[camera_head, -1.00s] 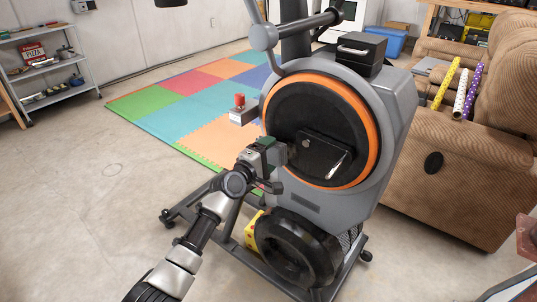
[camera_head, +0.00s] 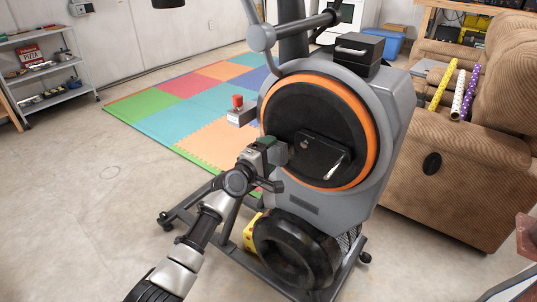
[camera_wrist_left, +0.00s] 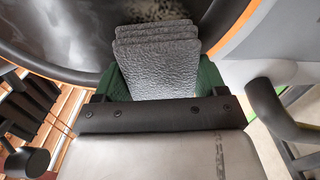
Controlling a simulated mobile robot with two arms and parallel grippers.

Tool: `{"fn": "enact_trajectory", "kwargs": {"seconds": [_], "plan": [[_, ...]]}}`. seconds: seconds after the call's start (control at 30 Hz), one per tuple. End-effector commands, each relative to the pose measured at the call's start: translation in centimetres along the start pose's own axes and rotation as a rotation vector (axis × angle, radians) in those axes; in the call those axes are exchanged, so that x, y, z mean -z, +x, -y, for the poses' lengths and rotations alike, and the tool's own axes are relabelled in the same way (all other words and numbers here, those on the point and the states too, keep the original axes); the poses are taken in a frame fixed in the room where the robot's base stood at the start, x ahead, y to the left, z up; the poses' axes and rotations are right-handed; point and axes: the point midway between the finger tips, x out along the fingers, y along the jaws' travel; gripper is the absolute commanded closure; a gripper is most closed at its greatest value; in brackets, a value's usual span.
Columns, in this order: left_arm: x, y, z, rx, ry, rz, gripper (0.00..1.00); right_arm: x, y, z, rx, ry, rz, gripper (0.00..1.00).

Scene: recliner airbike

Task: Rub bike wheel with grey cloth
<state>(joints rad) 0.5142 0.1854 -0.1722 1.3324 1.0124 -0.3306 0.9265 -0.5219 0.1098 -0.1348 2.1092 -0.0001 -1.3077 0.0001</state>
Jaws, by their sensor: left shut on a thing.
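The bike wheel (camera_head: 318,112) is a large black disc with an orange rim, upright on the front of the grey exercise bike (camera_head: 385,130). My left gripper (camera_head: 278,154) is at the left side of the disc, in front of its lower left part. In the left wrist view the grey cloth (camera_wrist_left: 158,62), folded in layers, is between the green fingers of my left gripper (camera_wrist_left: 158,80). The cloth's far edge overlaps the dark wheel (camera_wrist_left: 60,45); I cannot tell whether it touches. In the head view the cloth is hard to make out. My right gripper is not seen.
A brown recliner (camera_head: 455,165) stands on the right. The floor (camera_head: 90,215) to the left is clear.

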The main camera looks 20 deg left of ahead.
Motion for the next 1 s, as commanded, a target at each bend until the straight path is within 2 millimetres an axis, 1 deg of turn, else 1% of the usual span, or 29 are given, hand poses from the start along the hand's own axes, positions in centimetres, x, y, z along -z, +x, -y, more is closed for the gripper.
{"fn": "enact_trajectory", "kwargs": {"seconds": [0.9, 0.93, 1.0], "plan": [[-0.3, 0.8, -0.1, 0.000, 0.000, 0.001, 0.51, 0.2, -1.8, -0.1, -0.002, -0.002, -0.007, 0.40], [-0.3, 0.8, -0.1, 0.000, 0.000, 0.001, 0.51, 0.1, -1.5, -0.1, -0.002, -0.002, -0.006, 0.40], [-0.6, 0.7, -0.1, 0.000, -0.001, 0.001, 0.51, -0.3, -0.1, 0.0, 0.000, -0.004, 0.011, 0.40]]}}
